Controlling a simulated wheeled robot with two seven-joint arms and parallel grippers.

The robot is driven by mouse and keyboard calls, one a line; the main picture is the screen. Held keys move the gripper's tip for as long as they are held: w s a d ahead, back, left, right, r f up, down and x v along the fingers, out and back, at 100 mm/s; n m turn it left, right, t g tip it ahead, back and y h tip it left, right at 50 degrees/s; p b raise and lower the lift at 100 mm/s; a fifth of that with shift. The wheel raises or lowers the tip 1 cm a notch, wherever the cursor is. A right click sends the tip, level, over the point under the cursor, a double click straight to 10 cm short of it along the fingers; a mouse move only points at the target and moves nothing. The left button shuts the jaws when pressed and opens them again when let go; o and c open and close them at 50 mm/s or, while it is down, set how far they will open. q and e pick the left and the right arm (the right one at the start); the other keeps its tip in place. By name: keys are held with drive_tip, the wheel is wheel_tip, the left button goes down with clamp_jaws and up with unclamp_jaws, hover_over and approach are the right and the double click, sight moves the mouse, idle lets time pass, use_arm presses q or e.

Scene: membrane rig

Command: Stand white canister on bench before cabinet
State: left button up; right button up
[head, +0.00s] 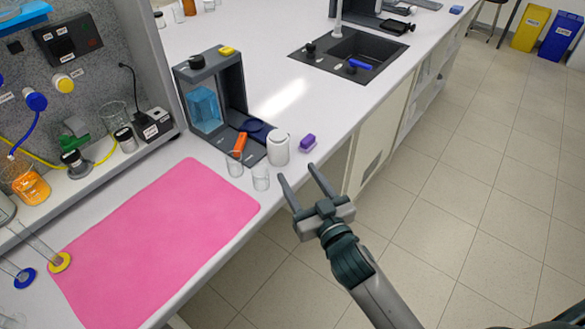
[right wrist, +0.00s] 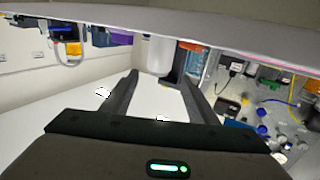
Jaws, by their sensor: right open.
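The white canister (head: 278,151) stands upright near the bench's front edge, at the front right corner of the dark grey cabinet (head: 241,84). Whether its base touches the cabinet's flat front panel, I cannot tell. My right gripper (head: 298,174) is open and empty, just off the bench edge, with its fingers pointing toward the canister. In the right wrist view, which is upside down, the canister (right wrist: 158,54) appears beyond the gap between the open fingers (right wrist: 159,79), apart from them. My left gripper is not in view.
Two clear glasses (head: 261,177) stand close in front of the canister. A purple block (head: 308,142) lies to its right, an orange object (head: 240,143) to its left. A pink mat (head: 160,240) covers the near bench. White bench (head: 285,95) right of the cabinet is clear up to the sink (head: 350,58).

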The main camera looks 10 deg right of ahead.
drive_tip(key=shift+s+d, duration=0.2)
drive_tip(key=shift+s, duration=0.65)
